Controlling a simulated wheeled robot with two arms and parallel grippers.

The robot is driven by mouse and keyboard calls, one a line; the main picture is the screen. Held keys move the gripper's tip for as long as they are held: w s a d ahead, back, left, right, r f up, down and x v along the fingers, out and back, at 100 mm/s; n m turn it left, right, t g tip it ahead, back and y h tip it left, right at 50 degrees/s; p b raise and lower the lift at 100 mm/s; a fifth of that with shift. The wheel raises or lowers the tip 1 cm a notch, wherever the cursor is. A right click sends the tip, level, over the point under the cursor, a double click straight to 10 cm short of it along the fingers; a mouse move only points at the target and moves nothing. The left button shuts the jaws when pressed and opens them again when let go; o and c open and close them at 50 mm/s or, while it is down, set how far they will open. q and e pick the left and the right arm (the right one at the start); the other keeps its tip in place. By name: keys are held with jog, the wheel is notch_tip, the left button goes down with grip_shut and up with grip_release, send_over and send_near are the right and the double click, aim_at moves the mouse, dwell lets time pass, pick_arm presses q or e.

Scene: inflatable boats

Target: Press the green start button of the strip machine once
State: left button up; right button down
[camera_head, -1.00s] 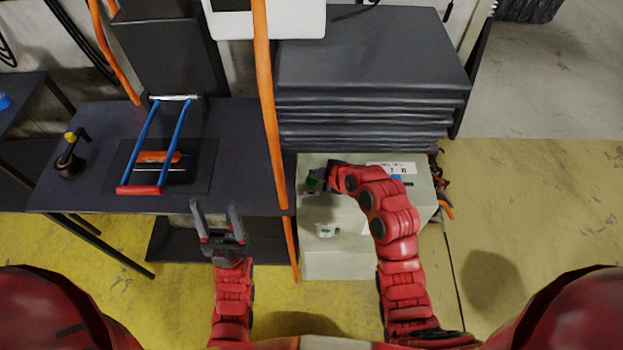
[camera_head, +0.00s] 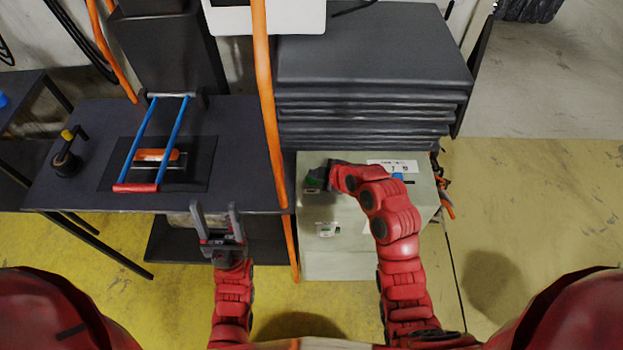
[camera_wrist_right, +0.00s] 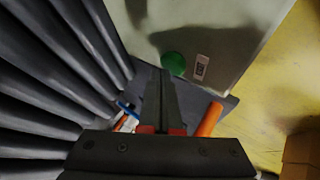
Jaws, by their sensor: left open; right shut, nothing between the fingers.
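The strip machine is a pale grey-green box (camera_head: 335,262) right of centre in the head view, and its wall (camera_wrist_right: 225,45) fills the top of the right wrist view. The green start button (camera_wrist_right: 174,63) is round and sits on that wall beside a small label (camera_wrist_right: 201,67). My right gripper (camera_wrist_right: 161,72) is shut and empty, its tips just beside the button; I cannot tell whether they touch it. In the head view the right gripper (camera_head: 322,184) is over the machine's top left part, with green showing at its tip. My left gripper (camera_head: 217,208) is open and empty before the dark table.
A dark table (camera_head: 70,195) on the left carries a blue-handled frame (camera_head: 142,140) and a small black tool (camera_head: 66,160). A stack of dark grey slabs (camera_head: 370,60) stands behind the machine. An orange hose (camera_head: 268,110) hangs between table and machine.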

aim_at(315, 181)
jog(key=shift+f+b, duration=0.4)
jog(key=shift+b, duration=0.2)
dwell(0.8)
jog(key=shift+r, duration=0.85)
jog(key=shift+r, duration=2.6)
jog(key=shift+f, duration=0.1)
